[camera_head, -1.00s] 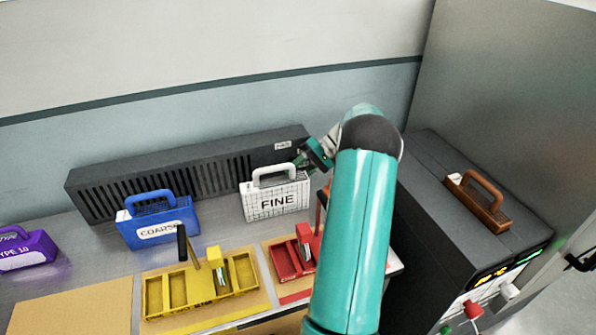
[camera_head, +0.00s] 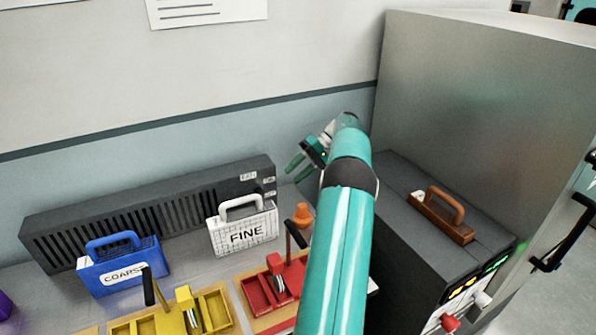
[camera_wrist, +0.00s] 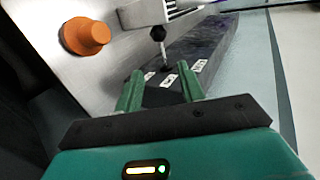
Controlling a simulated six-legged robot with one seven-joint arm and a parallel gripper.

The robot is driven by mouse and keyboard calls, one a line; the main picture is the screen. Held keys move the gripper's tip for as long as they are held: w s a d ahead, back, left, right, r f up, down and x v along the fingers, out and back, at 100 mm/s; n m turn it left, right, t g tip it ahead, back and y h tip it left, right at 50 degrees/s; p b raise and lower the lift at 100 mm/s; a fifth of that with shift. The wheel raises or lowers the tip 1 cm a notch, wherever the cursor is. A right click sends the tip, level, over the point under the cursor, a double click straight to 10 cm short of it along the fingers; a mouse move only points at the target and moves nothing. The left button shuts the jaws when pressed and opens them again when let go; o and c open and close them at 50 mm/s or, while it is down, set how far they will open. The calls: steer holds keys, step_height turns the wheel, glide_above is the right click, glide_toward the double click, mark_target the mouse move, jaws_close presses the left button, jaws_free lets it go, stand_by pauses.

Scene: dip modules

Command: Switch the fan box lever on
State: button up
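The fan box (camera_head: 120,210) is a long dark grey box with a slotted front, standing along the wall. Its right end has small white labels. In the wrist view the fan box (camera_wrist: 205,50) stretches away ahead, and its lever, a thin metal rod with a black ball knob (camera_wrist: 158,33), stands by the labels. I cannot tell the lever's setting. My gripper (camera_head: 292,168) is beyond the box's right end in the head view. In the wrist view my gripper (camera_wrist: 160,88) is open and empty, its green fingers on either side of the lever's line but short of it.
The white FINE module (camera_head: 245,232) stands before the fan box, with the blue COARSE module (camera_head: 122,268) to its left. An orange knob (camera_head: 302,215) sits right of FINE. Red (camera_head: 258,295) and yellow (camera_head: 215,305) trays lie in front. A dark machine (camera_head: 400,230) stands at right.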

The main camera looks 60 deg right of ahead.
steer(key=shift+d+r, duration=0.1)
steer(key=c, duration=0.5)
steer(key=shift+m, duration=0.5)
jaws_close()
steer(key=a+f+m+h, duration=0.1)
steer(key=f+m+h, duration=0.1)
steer(key=m, duration=0.3)
steer(key=a+f+m+h, duration=0.2)
steer(key=f+m, duration=0.2)
steer(key=m, duration=0.2)
steer(key=a+f+m+h, duration=0.2)
steer(key=f+m, duration=0.1)
steer(key=m, duration=0.2)
steer(key=shift+w+a+f+g, duration=0.2)
steer(key=shift+a+g, duration=0.05)
steer(key=shift+g, duration=0.15)
steer(key=shift+w+a+r, duration=0.25)
steer(key=shift+a+r, duration=0.15)
steer(key=shift+a, duration=0.2)
steer(key=shift+w+a+r, duration=0.25)
steer(key=shift+a+r, duration=0.1)
steer(key=shift+a, duration=0.2)
steer(key=shift+w+a+r, duration=0.2)
steer(key=shift+a+r, duration=0.05)
